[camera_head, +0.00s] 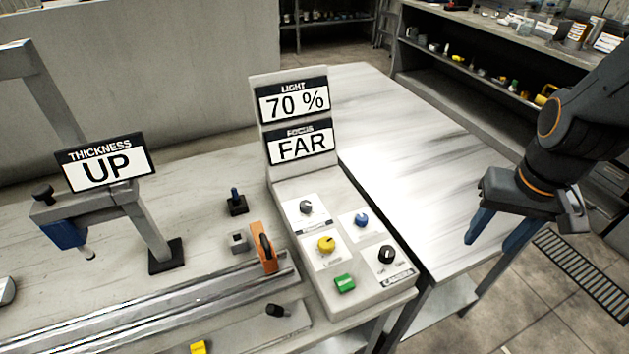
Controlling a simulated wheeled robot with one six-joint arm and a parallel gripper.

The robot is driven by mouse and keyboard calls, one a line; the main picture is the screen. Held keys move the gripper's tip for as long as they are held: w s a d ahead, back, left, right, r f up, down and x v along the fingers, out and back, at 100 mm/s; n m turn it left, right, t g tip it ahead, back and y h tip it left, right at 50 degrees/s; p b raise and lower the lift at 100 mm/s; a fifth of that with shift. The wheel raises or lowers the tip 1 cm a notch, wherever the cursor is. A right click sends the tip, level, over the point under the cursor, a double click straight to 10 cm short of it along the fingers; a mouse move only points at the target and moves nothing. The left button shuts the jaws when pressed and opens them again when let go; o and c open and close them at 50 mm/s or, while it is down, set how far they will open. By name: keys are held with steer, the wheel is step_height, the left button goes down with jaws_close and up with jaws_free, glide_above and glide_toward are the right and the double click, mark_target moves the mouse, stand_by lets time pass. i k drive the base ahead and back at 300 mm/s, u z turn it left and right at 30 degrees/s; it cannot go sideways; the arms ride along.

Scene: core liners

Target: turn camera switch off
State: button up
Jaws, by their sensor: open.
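The camera switch (387,255) is a black rotary knob on a white plate labelled CAMERA, at the front right of the grey control panel (379,302). Small marks stand beside the knob, but its setting is too small to tell. My gripper (494,246) hangs at the right of the view, fingers pointing down, open and empty.
The panel also carries a yellow knob (326,245), a blue knob (361,220), a grey knob (306,207) and a green button (344,283). Its upright display (294,120) reads LIGHT 70 % and FOCUS FAR. A THICKNESS sign (106,162) reading UP stands left. The white table (420,150) is clear.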

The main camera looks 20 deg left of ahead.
mark_target(387, 254)
steer(key=k, duration=0.5)
steer(key=z, duration=2.05)
steer(key=k, duration=1.1)
steer(key=u, duration=2.2)
steer(key=i, duration=0.5)
steer(key=z, duration=0.1)
